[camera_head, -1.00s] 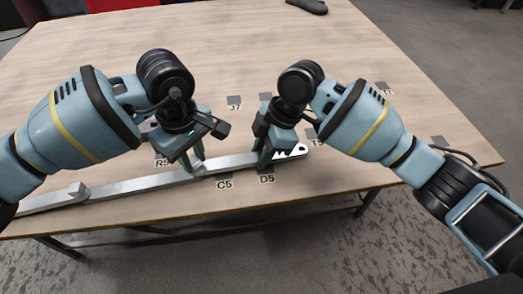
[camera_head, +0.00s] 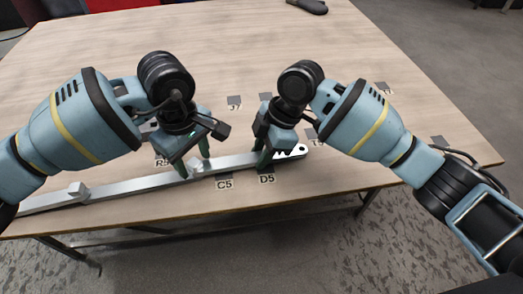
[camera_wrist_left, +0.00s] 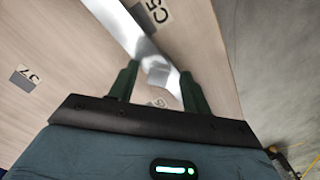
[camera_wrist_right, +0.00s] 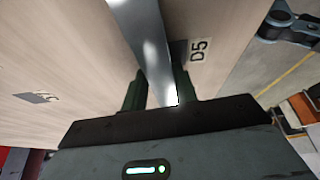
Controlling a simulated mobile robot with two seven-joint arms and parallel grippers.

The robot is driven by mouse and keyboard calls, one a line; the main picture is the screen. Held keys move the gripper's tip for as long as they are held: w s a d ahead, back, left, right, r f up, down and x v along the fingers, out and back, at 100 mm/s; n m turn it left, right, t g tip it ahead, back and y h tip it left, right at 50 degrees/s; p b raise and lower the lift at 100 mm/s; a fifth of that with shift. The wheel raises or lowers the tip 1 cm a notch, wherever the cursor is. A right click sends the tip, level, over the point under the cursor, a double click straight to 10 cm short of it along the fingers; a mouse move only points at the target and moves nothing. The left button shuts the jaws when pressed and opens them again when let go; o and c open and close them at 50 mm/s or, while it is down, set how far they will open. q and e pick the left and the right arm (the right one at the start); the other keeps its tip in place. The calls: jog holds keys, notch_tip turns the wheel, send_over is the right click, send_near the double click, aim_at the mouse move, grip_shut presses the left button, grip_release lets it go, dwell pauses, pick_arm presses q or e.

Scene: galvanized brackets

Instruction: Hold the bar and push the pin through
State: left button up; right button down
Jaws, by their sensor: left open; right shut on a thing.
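A long galvanized bar (camera_head: 135,184) lies along the table's front edge. Its right end (camera_head: 297,151) has a round hole and notches. My right gripper (camera_head: 267,159) is shut on the bar near that end, and the bar also shows between its fingers in the right wrist view (camera_wrist_right: 148,50). My left gripper (camera_head: 195,165) is open, its fingers on either side of the bar. A small bright metal piece (camera_wrist_left: 157,70) sits on the bar between those fingers in the left wrist view. I cannot tell whether it is the pin. Another small block (camera_head: 76,189) is on the bar further left.
The wooden table (camera_head: 230,60) has dark labelled patches, including C5 (camera_head: 224,184), D5 (camera_head: 266,179) and J7 (camera_head: 234,104). A dark object (camera_head: 308,6) lies at the far edge. The middle and back are mostly clear. The front edge is close to the bar.

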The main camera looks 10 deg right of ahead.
pick_arm(q)
jog(key=shift+r, duration=0.1)
jog(key=shift+r, duration=2.9)
pick_arm(e)
jog(key=c, duration=1)
grip_release()
pick_arm(q)
jog(key=shift+r+p, duration=0.7)
jog(key=shift+r, duration=0.3)
pick_arm(e)
jog(key=shift+v, duration=3.95)
